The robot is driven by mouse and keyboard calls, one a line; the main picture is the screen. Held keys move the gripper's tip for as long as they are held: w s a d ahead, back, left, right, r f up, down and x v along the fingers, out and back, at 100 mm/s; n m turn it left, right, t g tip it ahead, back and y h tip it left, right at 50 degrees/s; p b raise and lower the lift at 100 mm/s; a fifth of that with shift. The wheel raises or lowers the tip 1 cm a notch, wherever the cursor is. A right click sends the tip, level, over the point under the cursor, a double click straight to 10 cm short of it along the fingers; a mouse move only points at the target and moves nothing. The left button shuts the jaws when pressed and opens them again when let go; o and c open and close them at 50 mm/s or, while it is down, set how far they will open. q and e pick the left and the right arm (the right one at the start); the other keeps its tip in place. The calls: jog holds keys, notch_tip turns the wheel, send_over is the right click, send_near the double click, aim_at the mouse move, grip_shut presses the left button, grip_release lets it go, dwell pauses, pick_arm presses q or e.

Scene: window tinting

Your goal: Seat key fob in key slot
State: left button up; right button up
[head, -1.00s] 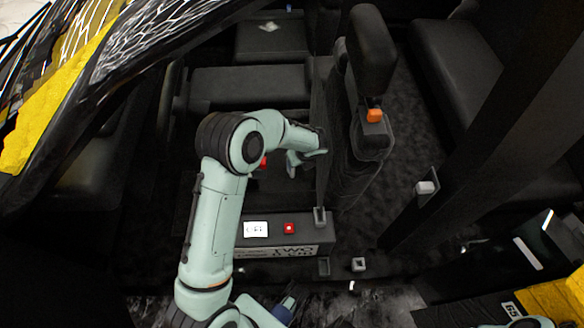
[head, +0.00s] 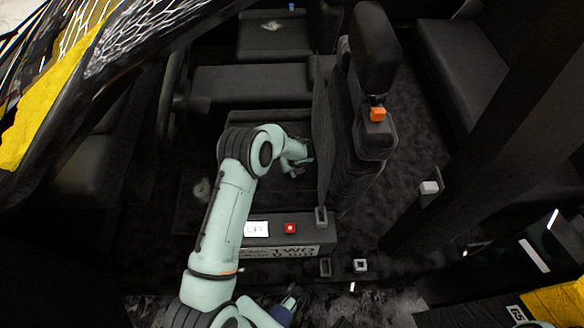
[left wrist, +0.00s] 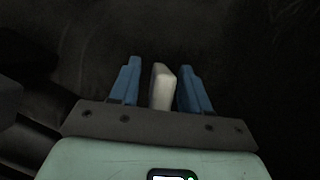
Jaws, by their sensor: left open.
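My left arm reaches over the console beside the seat in the head view. Its gripper (head: 294,170) is low there, its fingertips hard to make out. In the left wrist view the gripper (left wrist: 160,85) is open, with two blue fingers. A pale, upright block (left wrist: 162,87) stands between them, with a gap to the left finger and close to the right one. It may be the key fob, but I cannot be sure. I cannot make out the key slot; the dark area around the hand hides detail.
A dark seat with a headrest (head: 375,45) and an orange block (head: 378,114) stands right of the hand. A front panel carries a white label (head: 256,229) and a red button (head: 290,228). A small pale block (head: 360,265) is near the sill. A dark pillar (head: 490,140) crosses the right side.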

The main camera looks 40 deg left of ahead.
pick_arm(q)
jog(key=shift+c, duration=0.3)
grip_shut()
